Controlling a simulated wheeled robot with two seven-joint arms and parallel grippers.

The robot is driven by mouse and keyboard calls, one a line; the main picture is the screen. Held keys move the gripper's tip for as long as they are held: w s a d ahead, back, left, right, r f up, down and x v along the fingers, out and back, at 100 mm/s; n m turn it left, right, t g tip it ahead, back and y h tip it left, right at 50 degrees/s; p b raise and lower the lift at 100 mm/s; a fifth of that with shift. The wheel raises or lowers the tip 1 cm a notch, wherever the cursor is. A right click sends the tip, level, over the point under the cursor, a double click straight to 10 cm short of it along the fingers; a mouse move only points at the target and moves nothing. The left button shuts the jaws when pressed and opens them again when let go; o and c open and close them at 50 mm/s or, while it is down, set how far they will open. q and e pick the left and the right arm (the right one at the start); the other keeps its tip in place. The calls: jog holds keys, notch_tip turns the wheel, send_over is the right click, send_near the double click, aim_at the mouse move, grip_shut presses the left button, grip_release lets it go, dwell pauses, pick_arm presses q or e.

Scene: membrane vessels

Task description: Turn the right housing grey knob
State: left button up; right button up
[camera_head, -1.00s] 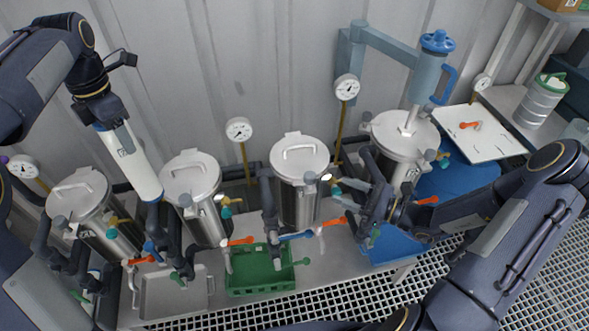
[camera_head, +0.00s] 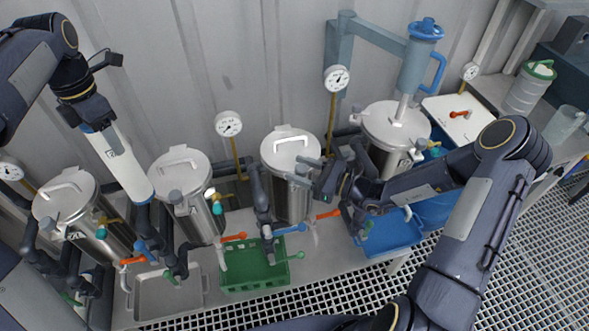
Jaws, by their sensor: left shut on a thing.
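Steel housings with grey-white handled lids stand in a row. The third from the left (camera_head: 291,205) has a grey knob on the right of its upper body, mostly hidden by my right gripper (camera_head: 305,170). That gripper's two fingers point left, apart, one on each side of the knob; contact is not clear. My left gripper (camera_head: 88,115) is shut on a white cylinder (camera_head: 120,160) with a label, held tilted between the two leftmost housings.
Orange-handled valves (camera_head: 233,237) and pipes line the bench front. A green crate (camera_head: 250,285), a steel tray (camera_head: 165,312) and a blue tray (camera_head: 390,245) sit there. A blue-handled pump (camera_head: 418,65) hangs at back right. Gauges (camera_head: 228,124) stand behind the housings.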

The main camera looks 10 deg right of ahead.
jog(key=c, duration=0.8)
jog(key=shift+n+g+y, duration=0.7)
jog(key=shift+n+g, duration=0.1)
jog(key=shift+g, duration=0.3)
jog(key=o, duration=0.9)
jog(key=v, duration=1.2)
jog(key=shift+f+p, duration=0.1)
jog(key=shift+p, duration=0.25)
